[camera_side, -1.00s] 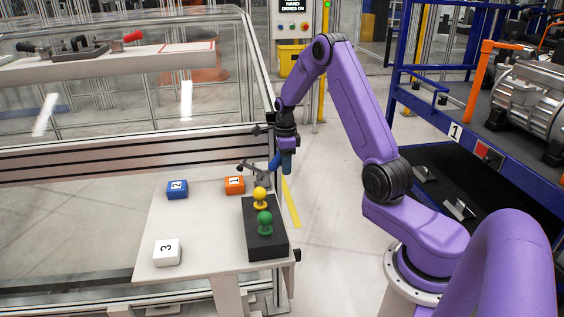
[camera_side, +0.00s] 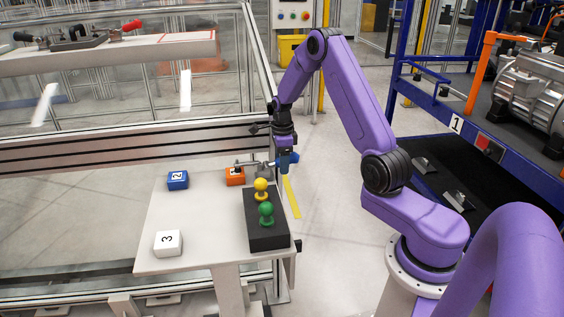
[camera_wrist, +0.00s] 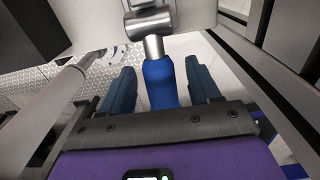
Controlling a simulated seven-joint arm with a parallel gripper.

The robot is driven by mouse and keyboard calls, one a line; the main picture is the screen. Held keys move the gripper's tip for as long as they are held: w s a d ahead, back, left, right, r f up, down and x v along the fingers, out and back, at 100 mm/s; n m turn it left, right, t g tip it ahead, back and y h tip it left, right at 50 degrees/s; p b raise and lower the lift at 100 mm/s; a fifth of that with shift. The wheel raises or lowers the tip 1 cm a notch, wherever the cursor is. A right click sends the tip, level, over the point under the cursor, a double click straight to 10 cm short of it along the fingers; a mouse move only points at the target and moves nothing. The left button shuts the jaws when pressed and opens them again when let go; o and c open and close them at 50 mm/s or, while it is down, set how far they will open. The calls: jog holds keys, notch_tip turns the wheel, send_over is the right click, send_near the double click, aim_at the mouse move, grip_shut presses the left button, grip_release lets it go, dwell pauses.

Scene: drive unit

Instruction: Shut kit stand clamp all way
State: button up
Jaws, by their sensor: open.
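The kit stand (camera_side: 195,215) is a light-topped table with the clamp at its far right corner. The clamp's metal arm (camera_side: 252,165) lies nearly level, its tip over the orange block marked 1 (camera_side: 235,177). Its blue handle (camera_side: 292,156) points right, past the stand's edge, and lies nearly level. My gripper (camera_side: 285,162) is down at the handle, fingers pointing down. In the wrist view the blue handle (camera_wrist: 160,84) lies between my two open dark-blue fingers, with visible gaps on both sides. The handle's silver joint (camera_wrist: 149,24) shows above it. Contact with the handle cannot be told.
A black holder (camera_side: 268,235) with a yellow knob (camera_side: 261,188) and a green knob (camera_side: 266,212) stands at the stand's right side. Blue (camera_side: 177,180) and white (camera_side: 168,242) blocks lie left. A fence rail (camera_side: 110,150) runs behind.

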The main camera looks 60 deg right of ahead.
jog(key=shift+r, duration=4.35)
jog(key=shift+a, duration=0.1)
